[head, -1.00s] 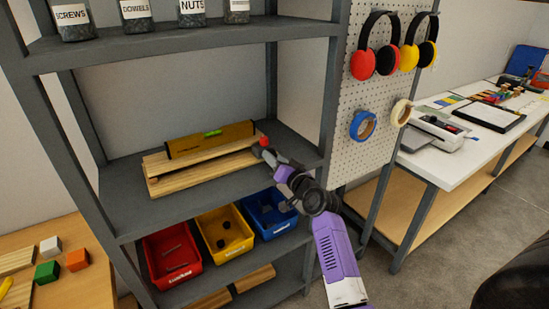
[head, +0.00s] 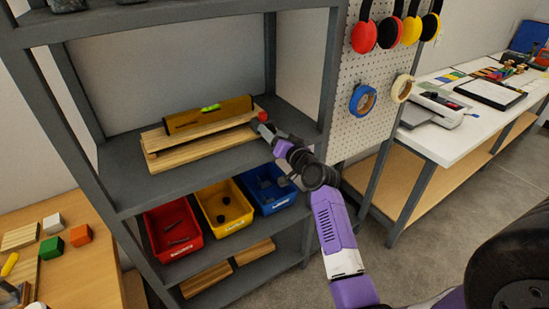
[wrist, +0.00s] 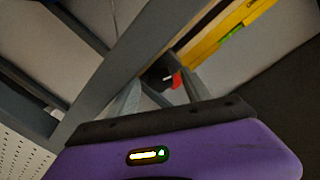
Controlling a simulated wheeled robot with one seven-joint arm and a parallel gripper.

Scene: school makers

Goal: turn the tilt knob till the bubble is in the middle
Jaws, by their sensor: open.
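A yellow spirit level (head: 190,122) lies on a wooden tilt board (head: 195,148) on the middle shelf. Its green vial (head: 210,107) faces up; the bubble's place in it is too small to tell. In the wrist view, part of the level (wrist: 205,50) and its vial (wrist: 233,36) show at the upper right. The tilt knob (head: 262,116), red in the head view, is at the board's right end. The wrist view shows a dark knob with a red part (wrist: 176,79). My gripper (wrist: 163,84) is open, one finger on each side of the knob; contact cannot be told.
Red (head: 172,230), yellow (head: 224,206) and blue (head: 268,188) bins stand on the shelf below. The grey shelf post (head: 328,95) rises to the right of my gripper. A pegboard (head: 375,70) with headphones and tape rolls is further right. Blocks lie on a table (head: 85,275) at lower left.

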